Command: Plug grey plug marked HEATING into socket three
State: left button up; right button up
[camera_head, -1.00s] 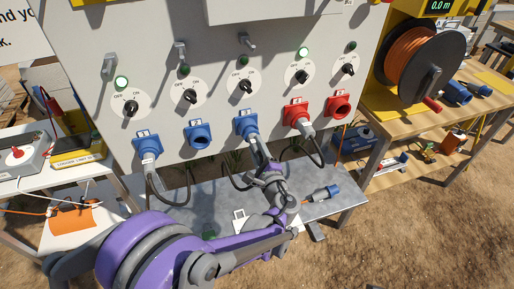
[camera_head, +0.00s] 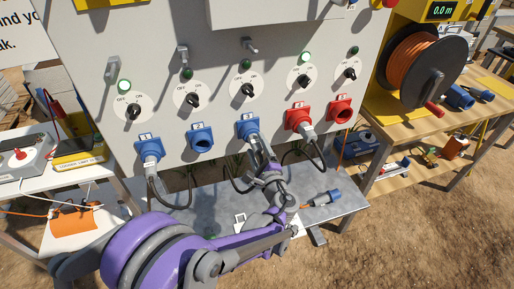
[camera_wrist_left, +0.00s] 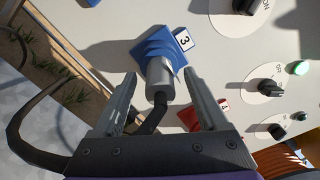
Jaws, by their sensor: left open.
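Socket three (camera_head: 247,128) is the blue socket in the middle of the panel's row; its "3" label shows in the left wrist view (camera_wrist_left: 168,48). A grey plug (camera_wrist_left: 163,88) sits in it, with a dark cable leading down. I cannot read any HEATING marking on it. My left gripper (camera_head: 257,153) is at this plug. In the left wrist view its two fingers (camera_wrist_left: 160,80) stand apart on either side of the plug body, open. Whether either finger touches the plug is unclear. My right gripper is not in view.
A cabled plug fills the first blue socket (camera_head: 150,149) and red socket four (camera_head: 298,118); blue socket two (camera_head: 202,140) and the last red socket (camera_head: 341,110) are empty. A blue-ended plug (camera_head: 325,198) lies on the metal shelf (camera_head: 345,207). Rotary switches line the panel above.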

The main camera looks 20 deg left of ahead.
pick_arm(q)
jog(key=o, duration=0.4)
jog(key=v, duration=0.6)
jog(key=shift+s, duration=0.15)
jog(key=shift+s+d, duration=0.25)
jog(key=shift+s, duration=0.05)
